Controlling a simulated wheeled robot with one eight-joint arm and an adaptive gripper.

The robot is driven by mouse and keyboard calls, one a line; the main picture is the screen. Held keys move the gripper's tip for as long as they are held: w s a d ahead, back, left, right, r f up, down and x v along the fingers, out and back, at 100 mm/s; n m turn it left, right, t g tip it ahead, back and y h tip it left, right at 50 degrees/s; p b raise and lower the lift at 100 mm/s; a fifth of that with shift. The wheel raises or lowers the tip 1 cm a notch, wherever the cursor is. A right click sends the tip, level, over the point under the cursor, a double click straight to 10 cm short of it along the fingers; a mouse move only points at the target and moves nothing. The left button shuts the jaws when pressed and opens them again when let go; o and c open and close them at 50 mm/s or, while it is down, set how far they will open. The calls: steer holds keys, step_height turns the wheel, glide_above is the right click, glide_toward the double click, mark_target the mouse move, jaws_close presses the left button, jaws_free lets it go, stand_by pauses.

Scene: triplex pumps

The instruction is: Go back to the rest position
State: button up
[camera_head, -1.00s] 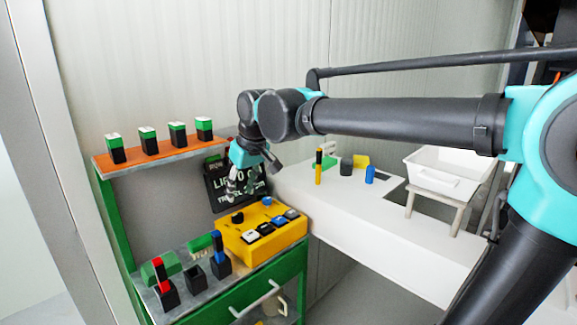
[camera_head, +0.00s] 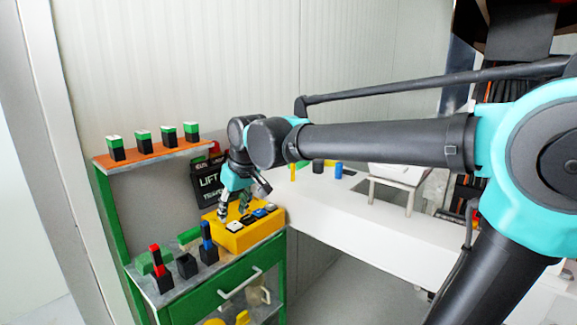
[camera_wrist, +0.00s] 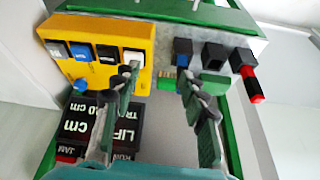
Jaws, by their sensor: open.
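My gripper (camera_head: 235,205) is open and empty. In the head view it hangs over the yellow control box (camera_head: 243,241) on the green workbench (camera_head: 215,298). In the wrist view my gripper's two fingers (camera_wrist: 160,85) are spread. One fingertip overlaps the white button (camera_wrist: 132,56) of the yellow box (camera_wrist: 90,73); I cannot tell whether it touches. The other finger is beside the small black holders (camera_wrist: 213,55). My arm reaches in from the right of the head view.
A black sign (camera_head: 205,181) stands behind the box. Several green-topped black blocks (camera_head: 143,144) sit on the orange shelf (camera_head: 155,153). A red-and-black piece (camera_head: 160,269) stands at the bench's left. A white counter (camera_head: 330,220) with a blue cylinder (camera_head: 338,170) extends right.

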steer(key=w+d+f+m, duration=0.1)
steer(key=d+f+m, duration=0.2)
steer(key=d+f, duration=0.7)
steer(key=s+d+f+m+h, duration=0.1)
steer(key=s+d+f+m, duration=0.1)
steer(key=d, duration=0.6)
steer(key=s+d+f+m+h, duration=0.1)
steer(key=s+d+f+m, duration=0.1)
steer(key=s+d+f, duration=0.3)
steer(key=s+d+f+m+t+h, duration=0.1)
steer(key=s+d+f, duration=0.3)
steer(key=d+f, duration=0.3)
steer(key=d, duration=0.4)
steer(key=shift+s+f+m, duration=0.15)
steer(key=shift+s+m, duration=0.05)
steer(key=shift+m, duration=0.2)
